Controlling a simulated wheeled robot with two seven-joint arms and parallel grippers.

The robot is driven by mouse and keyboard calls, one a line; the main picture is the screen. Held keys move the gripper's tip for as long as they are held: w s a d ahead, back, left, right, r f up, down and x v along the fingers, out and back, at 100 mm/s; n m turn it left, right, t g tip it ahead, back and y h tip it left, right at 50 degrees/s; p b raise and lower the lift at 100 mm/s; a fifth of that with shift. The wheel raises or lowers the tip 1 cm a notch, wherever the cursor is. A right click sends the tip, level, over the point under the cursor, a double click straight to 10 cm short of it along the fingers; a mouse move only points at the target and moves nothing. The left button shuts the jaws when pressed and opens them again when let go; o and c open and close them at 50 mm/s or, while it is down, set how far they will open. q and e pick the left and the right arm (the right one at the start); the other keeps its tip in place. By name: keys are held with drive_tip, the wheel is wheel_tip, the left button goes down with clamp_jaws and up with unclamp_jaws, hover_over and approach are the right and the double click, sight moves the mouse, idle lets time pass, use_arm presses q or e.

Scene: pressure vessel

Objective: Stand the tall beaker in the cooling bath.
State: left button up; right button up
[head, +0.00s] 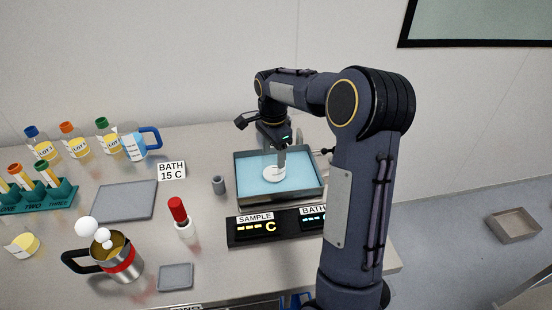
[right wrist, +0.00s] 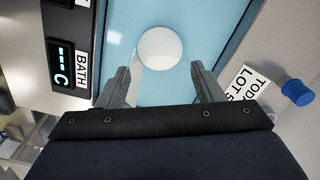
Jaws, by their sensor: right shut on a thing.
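The cooling bath (head: 308,191) is a dark-rimmed square tray of light blue liquid at the middle of the bench. The tall beaker (head: 273,175) shows as a white round top with a pale side, inside the bath's outline. It also shows in the right wrist view (right wrist: 160,47), ahead of the fingers. My right gripper (head: 281,158) comes down from above and is shut on the beaker; its two fingers show in the right wrist view (right wrist: 163,88). Whether the beaker's base touches the bath floor is hidden. My left gripper is not in view.
A SAMPLE and BATH display (head: 257,228) stands at the bath's front. Left of the bath are a small grey cup (head: 218,185), a red-capped bottle (head: 183,222), a steel jug (head: 124,265) and a grey mat (head: 124,201). Bottles and a tube rack (head: 45,198) stand farther left.

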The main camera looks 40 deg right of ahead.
drive_tip(key=shift+d+f, duration=0.2)
drive_tip(key=shift+f, duration=0.05)
drive_tip(key=shift+d+f, duration=0.15)
drive_tip(key=shift+f, duration=0.8)
drive_tip(key=shift+d+f, duration=0.1)
drive_tip(key=shift+f, duration=0.8)
drive_tip(key=shift+f, duration=0.2)
drive_tip(key=o, duration=1.2)
drive_tip(key=shift+o, duration=0.2)
drive_tip(key=shift+r, duration=0.15)
